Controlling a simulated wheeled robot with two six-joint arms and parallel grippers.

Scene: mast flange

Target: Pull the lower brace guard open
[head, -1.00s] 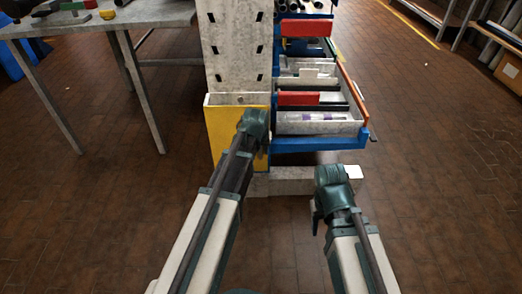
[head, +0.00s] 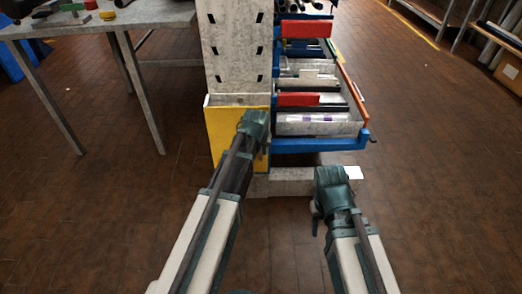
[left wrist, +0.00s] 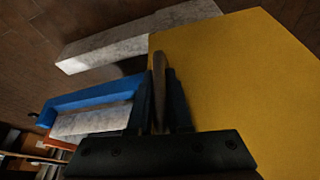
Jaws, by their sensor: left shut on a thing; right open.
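The yellow guard panel (head: 223,135) covers the lower front of the grey mast and also fills the right of the left wrist view (left wrist: 240,85). My left gripper (head: 255,120) is at the panel's right edge. In the left wrist view its two dark fingers (left wrist: 160,95) are shut on a thin upright brownish piece beside that edge, which I take to be the guard's handle or edge. How that piece joins the panel is hidden by the fingers. My right gripper (head: 330,185) is apart from the guard, low in front of the mast's foot, and open; its fingertips are mostly hidden.
Blue-framed trays (head: 322,144) with red labels project right of the mast, close to my left gripper. A pale foot beam (head: 290,183) lies on the floor below. A grey table (head: 140,17) stands at left. The brick-tiled floor is clear at right.

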